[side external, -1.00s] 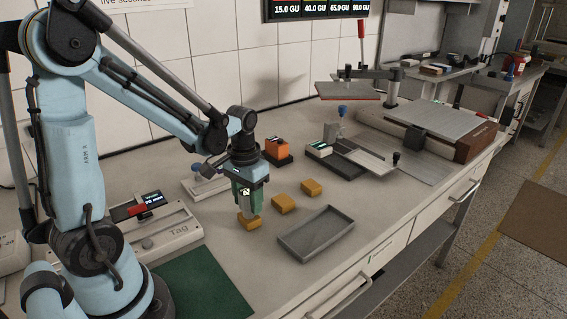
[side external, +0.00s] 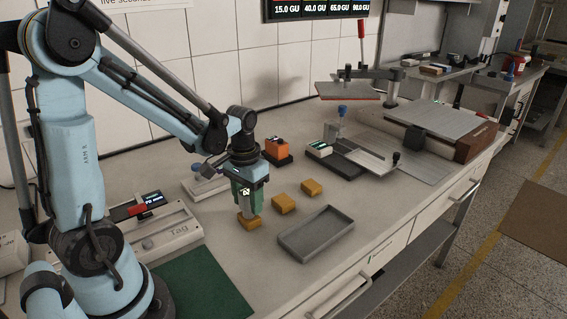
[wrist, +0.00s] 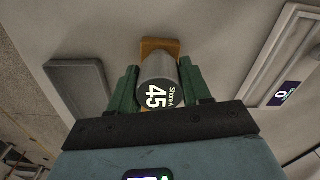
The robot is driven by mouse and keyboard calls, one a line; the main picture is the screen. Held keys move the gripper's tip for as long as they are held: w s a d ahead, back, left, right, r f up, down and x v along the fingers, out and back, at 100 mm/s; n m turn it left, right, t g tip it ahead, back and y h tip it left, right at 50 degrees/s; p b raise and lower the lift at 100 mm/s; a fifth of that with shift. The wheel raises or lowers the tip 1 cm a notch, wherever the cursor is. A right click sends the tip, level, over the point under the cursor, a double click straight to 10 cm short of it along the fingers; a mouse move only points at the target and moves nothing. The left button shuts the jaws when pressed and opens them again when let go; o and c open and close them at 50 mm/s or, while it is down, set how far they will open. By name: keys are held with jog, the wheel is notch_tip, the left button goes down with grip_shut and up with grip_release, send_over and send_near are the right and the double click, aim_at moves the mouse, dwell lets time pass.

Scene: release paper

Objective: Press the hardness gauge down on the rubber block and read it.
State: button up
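The gauge points down onto a yellow-orange rubber block (side external: 249,223) on the bench, whose end also shows beyond the gauge in the wrist view (wrist: 160,44). The gauge's foot appears to be on the block, though the contact itself is hidden. Two similar blocks (side external: 284,204) (side external: 311,188) lie in a row behind to the right.
An empty grey tray (side external: 347,213) lies to the right of the blocks. An orange device (side external: 277,147) stands behind them. A device marked Tag (side external: 180,232) and a green mat (side external: 207,291) are on the left. Other equipment (side external: 420,122) stands farther right.

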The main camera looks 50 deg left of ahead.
jog(key=o, duration=0.4)
jog(key=shift+r, duration=0.1)
notch_tip(320, 180, up, 12)
jog(key=shift+f, duration=0.15)
jog(key=shift+s+d+t, duration=0.15)
jog(key=shift+d+t, duration=0.15)
jog(key=shift+d, duration=0.15)
jog(key=d+m+t, duration=0.1)
jog(key=d+t, duration=0.1)
jog(key=s+d+f+m+t, duration=0.1)
jog(key=d+t, duration=0.1)
jog(key=d, duration=0.1)
jog(key=d+f+t, duration=0.1)
jog(key=d+t, duration=0.1)
jog(key=d, duration=0.1)
jog(key=shift+s+d+f+m+t, duration=0.1)
jog(key=shift+s+d+m+t, duration=0.2)
jog(key=shift+s+m, duration=0.1)
jog(key=shift+o, duration=0.6)
